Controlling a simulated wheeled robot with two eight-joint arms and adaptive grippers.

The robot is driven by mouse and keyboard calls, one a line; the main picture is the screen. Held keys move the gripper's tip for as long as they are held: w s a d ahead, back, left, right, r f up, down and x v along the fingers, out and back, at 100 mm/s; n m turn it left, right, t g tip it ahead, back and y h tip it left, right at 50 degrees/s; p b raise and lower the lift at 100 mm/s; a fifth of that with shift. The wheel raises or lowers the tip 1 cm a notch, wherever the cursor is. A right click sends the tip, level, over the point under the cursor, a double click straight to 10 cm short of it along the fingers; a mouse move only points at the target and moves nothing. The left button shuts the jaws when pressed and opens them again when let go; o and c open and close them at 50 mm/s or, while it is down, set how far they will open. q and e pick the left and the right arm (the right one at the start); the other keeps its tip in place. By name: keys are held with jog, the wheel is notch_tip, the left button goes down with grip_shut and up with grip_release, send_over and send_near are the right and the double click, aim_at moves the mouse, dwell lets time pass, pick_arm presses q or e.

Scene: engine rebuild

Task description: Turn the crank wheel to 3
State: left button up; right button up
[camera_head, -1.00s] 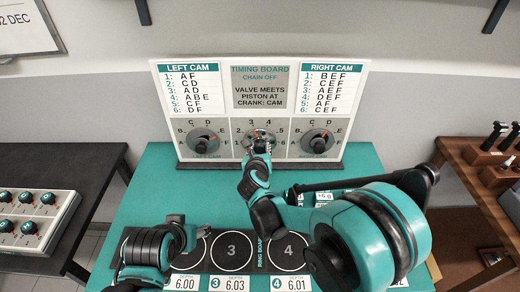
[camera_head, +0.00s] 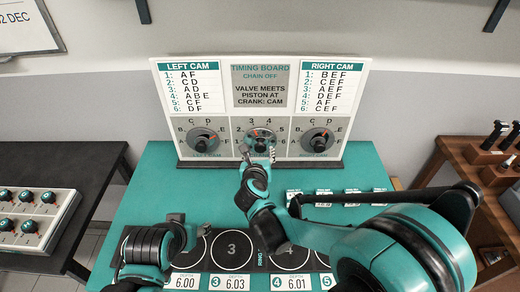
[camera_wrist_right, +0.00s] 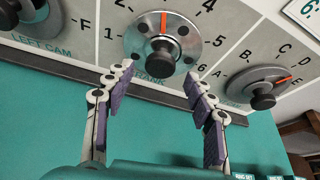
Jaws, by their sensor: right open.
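The crank wheel (camera_head: 262,136) is a silver disc with a dark central knob, in the middle of the timing board (camera_head: 246,148). In the right wrist view, the wheel (camera_wrist_right: 140,28) has its red pointer straight up, between the 2 and the 4; the label there is cut off. In the head view the pointer leans up-left towards the 3. My right gripper (camera_head: 259,154) is open and empty, just below and in front of the wheel. In the right wrist view its fingertips (camera_wrist_right: 158,74) stand apart either side below the knob. My left gripper (camera_head: 178,222) is low at the left; its jaws are unclear.
The left cam dial (camera_head: 204,143) and right cam dial (camera_head: 317,143) flank the wheel closely. A ring board (camera_head: 205,262) lies at the front. A knob panel (camera_head: 60,225) stands left and wooden holders (camera_head: 490,155) right.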

jog(key=v, duration=0.7)
notch_tip(320, 180, up, 15)
jog(key=s+d+n+t+y, duration=0.25)
jog(key=n+y, duration=0.45)
jog(key=n, duration=1.2)
jog(key=s+d+f+n+g+h, duration=0.6)
jog(key=s+d+f+n+g, duration=0.3)
jog(key=s+d+f+n, duration=0.6)
notch_tip(320, 180, down, 3)
jog(key=shift+s+d+f+n, duration=0.2)
jog(key=shift+s+d+n, duration=0.1)
jog(key=shift+s+d, duration=0.5)
